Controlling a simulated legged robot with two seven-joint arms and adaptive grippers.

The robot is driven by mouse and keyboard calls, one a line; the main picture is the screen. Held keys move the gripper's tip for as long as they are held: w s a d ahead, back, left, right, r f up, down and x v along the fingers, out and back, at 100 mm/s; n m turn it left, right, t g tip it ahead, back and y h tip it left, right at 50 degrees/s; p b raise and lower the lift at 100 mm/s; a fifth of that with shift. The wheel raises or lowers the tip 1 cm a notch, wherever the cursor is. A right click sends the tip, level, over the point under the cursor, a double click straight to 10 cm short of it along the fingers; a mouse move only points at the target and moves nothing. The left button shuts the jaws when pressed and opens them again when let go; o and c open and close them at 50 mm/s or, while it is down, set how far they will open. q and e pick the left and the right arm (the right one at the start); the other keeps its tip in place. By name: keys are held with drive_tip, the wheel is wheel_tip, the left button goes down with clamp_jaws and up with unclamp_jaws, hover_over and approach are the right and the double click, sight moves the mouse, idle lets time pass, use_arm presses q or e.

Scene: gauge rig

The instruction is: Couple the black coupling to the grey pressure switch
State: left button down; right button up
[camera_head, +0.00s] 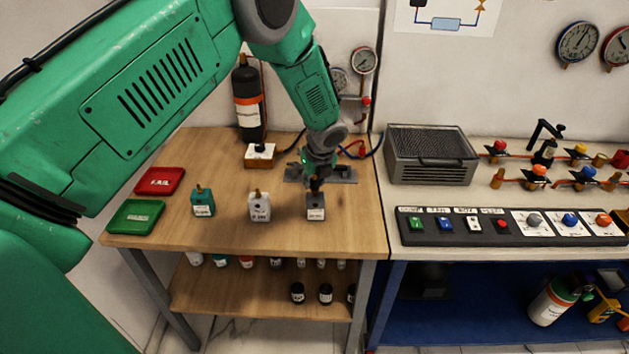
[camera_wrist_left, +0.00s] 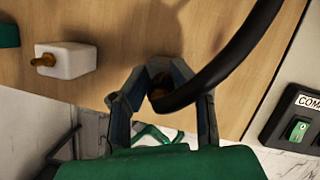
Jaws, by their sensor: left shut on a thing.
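The grey pressure switch (camera_head: 316,208) stands upright near the front edge of the wooden bench, with a white label on its front. My left gripper (camera_head: 316,184) points down directly above it and is shut on the black coupling (camera_wrist_left: 162,98). A black hose (camera_wrist_left: 238,55) curves away from the coupling in the left wrist view. The coupling's lower end is over the top of the switch, but whether it touches or is seated on the port is hidden. My right gripper is not in view.
A white switch (camera_head: 260,207) and a teal switch (camera_head: 203,203) stand left of the grey one, each with a brass port. Red (camera_head: 161,181) and green (camera_head: 136,217) trays lie at the left. A black button panel (camera_head: 510,227) is on the right bench.

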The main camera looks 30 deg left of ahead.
use_arm(q)
drive_tip(key=shift+a+f, duration=0.25)
drive_tip(key=shift+f, duration=0.1)
drive_tip(key=shift+d, duration=0.1)
idle(0.4)
drive_tip(key=c, duration=1)
unclamp_jaws()
drive_tip(key=shift+o, duration=0.2)
